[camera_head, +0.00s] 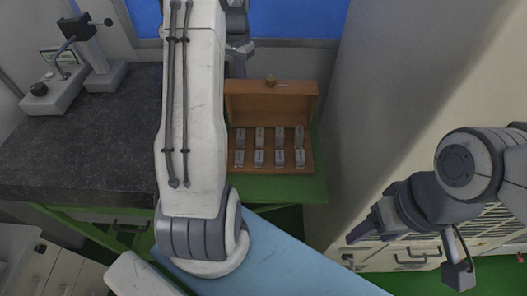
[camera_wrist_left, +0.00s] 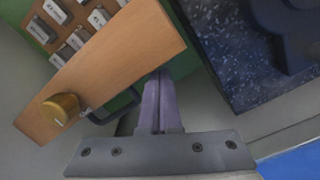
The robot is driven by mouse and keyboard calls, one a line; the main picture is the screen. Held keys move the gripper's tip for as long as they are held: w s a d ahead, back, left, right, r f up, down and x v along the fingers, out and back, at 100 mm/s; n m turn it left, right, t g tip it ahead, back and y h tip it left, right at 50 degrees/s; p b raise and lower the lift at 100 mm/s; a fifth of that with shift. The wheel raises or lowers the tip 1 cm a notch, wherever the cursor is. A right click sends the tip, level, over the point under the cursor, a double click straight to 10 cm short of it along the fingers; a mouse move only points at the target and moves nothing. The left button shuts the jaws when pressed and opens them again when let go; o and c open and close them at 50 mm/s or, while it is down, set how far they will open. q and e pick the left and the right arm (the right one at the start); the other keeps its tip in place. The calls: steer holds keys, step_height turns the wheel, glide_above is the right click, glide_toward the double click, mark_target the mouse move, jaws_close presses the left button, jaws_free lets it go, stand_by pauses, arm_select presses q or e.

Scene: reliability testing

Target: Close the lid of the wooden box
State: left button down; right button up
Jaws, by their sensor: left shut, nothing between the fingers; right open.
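The wooden box (camera_head: 308,165) stands on the green table with its lid (camera_head: 245,102) raised upright at the back. A round brass knob (camera_head: 271,80) is on the lid's top edge, and it also shows in the left wrist view (camera_wrist_left: 61,108). Several small grey blocks (camera_head: 258,157) stand in rows in the box. My left gripper (camera_wrist_left: 158,76) is shut and empty, its fingertips close by the lid's edge; I cannot tell whether they touch. In the head view it is partly hidden at the lid's upper left. My right gripper (camera_head: 362,230) is open, off to the right, away from the box.
A dark speckled worktop (camera_head: 80,140) lies left of the box, with grey instruments (camera_head: 85,60) at its back. A tall pale cabinet wall (camera_head: 385,90) rises close on the right. A blue surface (camera_head: 290,255) is in front.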

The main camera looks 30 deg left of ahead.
mark_target(239, 89)
stand_by(0.6)
arm_select(q)
steer(key=shift+s+d+f+b, duration=0.1)
steer(key=shift+s+d+b, duration=0.3)
steer(key=shift+s, duration=0.25)
steer(key=shift+s+d+b, duration=0.25)
steer(key=shift+s+d, duration=0.15)
steer(key=shift+s, duration=0.25)
steer(key=shift+s+d+b, duration=0.25)
steer(key=shift+s+d, duration=0.2)
steer(key=shift+s, duration=0.25)
steer(key=shift+s+d+b, duration=0.25)
steer(key=shift+s+d, duration=0.15)
steer(key=shift+s, duration=0.25)
steer(key=shift+s+d+f+b, duration=0.1)
steer(key=shift+s+f+b, duration=0.1)
steer(key=shift+f+b, duration=0.7)
step_height(239, 89, up, 9)
steer(key=p, duration=0.9)
steer(key=shift+r, duration=0.2)
steer(key=shift+f, duration=0.1)
